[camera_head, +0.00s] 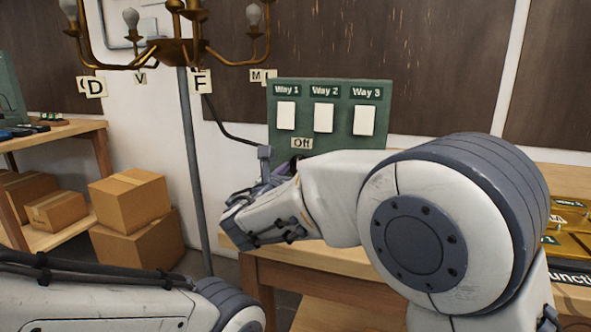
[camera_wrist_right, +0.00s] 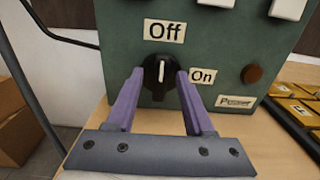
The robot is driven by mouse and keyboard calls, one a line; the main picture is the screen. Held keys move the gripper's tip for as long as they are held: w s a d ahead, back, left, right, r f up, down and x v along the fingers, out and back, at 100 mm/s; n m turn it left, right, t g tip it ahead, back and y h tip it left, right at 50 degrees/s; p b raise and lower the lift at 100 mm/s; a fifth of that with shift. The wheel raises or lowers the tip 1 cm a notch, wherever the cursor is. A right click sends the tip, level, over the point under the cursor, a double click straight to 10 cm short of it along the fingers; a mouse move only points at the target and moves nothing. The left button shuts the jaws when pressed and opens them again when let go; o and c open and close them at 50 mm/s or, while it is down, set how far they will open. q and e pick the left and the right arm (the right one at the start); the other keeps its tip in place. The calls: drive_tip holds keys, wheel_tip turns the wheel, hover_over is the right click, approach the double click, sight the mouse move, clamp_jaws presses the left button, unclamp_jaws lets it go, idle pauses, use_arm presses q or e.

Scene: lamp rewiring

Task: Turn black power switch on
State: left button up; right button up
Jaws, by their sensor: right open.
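The black power switch (camera_wrist_right: 158,75) is a round knob on the front of the green panel (camera_wrist_right: 120,55). Its white mark points up toward the "Off" label (camera_wrist_right: 164,31); the "On" label (camera_wrist_right: 203,76) is to its right. In the right wrist view, my right gripper (camera_wrist_right: 159,80) is open, with a purple finger on each side of the knob; I cannot tell whether they touch it. In the head view the panel (camera_head: 320,93) stands at the table's back, and my right arm hides the knob. Of my left arm only links show at the bottom left; its gripper is out of view.
The panel has three white switches, Way 1 (camera_head: 286,115), Way 2 (camera_head: 324,118) and Way 3 (camera_head: 364,120). A brown round button (camera_wrist_right: 252,74) sits above the "Power" label (camera_wrist_right: 236,102). A brass chandelier (camera_head: 176,52) hangs at upper left. Cardboard boxes (camera_head: 130,205) stand at left.

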clamp_jaws()
